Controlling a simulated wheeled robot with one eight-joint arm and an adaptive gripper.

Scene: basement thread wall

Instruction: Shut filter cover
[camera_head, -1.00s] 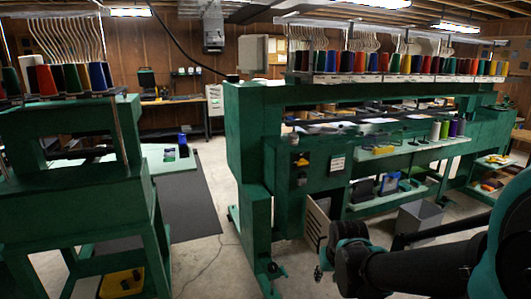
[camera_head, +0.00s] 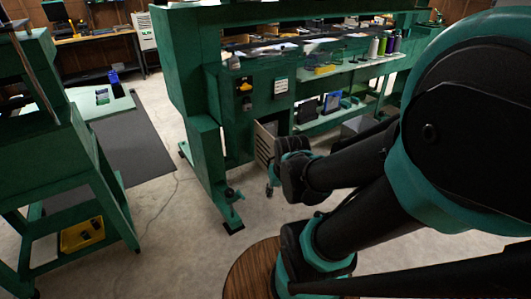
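A light slatted panel with a dark edge (camera_head: 264,145), which looks like the filter cover, stands at the lower front of the large green machine (camera_head: 215,135). It appears to stand out at an angle from the machine's body, beside the open lower bay. My arm's end partly hides its lower right. My gripper (camera_head: 271,186) is small and mostly hidden behind my wrist, just below and right of the panel in the picture. I cannot tell whether it touches the panel or whether its fingers are apart.
A grey box (camera_head: 357,126) sits under the machine's shelf (camera_head: 335,115), right of the panel. A green stand (camera_head: 60,160) with a yellow bin (camera_head: 82,235) is at left. A dark mat (camera_head: 130,150) and bare concrete floor lie between the machines. A round wooden top (camera_head: 250,270) is low in front.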

